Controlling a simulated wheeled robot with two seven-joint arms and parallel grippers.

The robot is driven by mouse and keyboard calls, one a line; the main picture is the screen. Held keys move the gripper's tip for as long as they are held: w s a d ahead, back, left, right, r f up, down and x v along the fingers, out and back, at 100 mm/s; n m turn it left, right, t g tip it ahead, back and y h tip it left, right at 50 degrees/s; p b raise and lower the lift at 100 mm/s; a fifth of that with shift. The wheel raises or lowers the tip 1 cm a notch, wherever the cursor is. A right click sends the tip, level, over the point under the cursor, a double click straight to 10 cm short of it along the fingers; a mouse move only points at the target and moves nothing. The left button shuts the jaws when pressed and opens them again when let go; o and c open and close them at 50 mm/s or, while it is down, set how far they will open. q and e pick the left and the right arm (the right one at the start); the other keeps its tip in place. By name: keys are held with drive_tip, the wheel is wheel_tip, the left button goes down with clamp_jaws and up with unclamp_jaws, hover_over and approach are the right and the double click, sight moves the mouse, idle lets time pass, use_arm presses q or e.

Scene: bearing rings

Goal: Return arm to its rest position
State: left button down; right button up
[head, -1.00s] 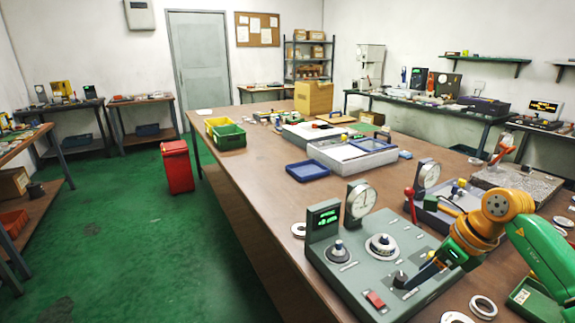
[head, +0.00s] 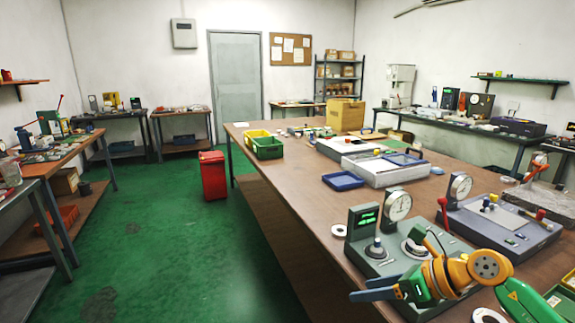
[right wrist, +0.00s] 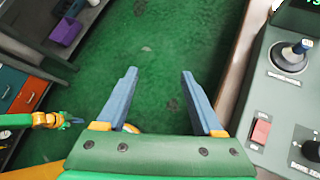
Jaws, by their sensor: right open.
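My right gripper (head: 364,289) is open and empty, its blue fingers pointing left past the table's front edge. In the right wrist view the open fingers (right wrist: 158,72) are spread over the green floor, with nothing between them. The grey-green gauge station (head: 369,264) stands behind my right gripper, which hides part of its front. It carries a green-lit display, a dial gauge (head: 398,206) and a bearing ring. In the right wrist view its red switch (right wrist: 261,132) shows at the right. My left gripper (right wrist: 72,120) shows small at the left of that view; its jaws are unclear.
The brown table (head: 300,181) runs away from me. A second gauge station (head: 498,230) stands to the right. Loose rings lie near the front station. A blue tray (head: 343,181) and yellow and green bins lie farther back. The floor left of the table is open, with a red bin (head: 213,176).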

drive_tip(key=a+r+m+t+y, duration=0.5)
drive_tip(key=a+r+m+y, duration=0.15)
drive_tip(key=a, duration=0.55)
drive_tip(key=s+d+f+m+t+h, duration=0.25)
drive_tip(key=d+f+m+h, duration=0.35)
drive_tip(key=m, duration=0.7)
drive_tip(key=s+d+f+m+t+h, duration=0.1)
drive_tip(key=d+f+m+t+h, duration=0.35)
drive_tip(key=m+h, duration=0.7)
drive_tip(key=s+d+f+m+g+y, duration=0.1)
drive_tip(key=s+f+m+g, duration=0.4)
drive_tip(key=s+f+g, duration=0.5)
drive_tip(key=s+d+f+m+g+y, duration=0.15)
drive_tip(key=s+f+m+g, duration=0.4)
drive_tip(key=s, duration=0.75)
wheel_tip(320, 180, down, 16)
drive_tip(key=s+p, duration=0.2)
drive_tip(key=s+d+f+g, duration=0.1)
drive_tip(key=s+f, duration=0.9)
drive_tip(key=s, duration=0.2)
drive_tip(key=shift+s+p, duration=0.25)
drive_tip(key=shift+p, duration=0.05)
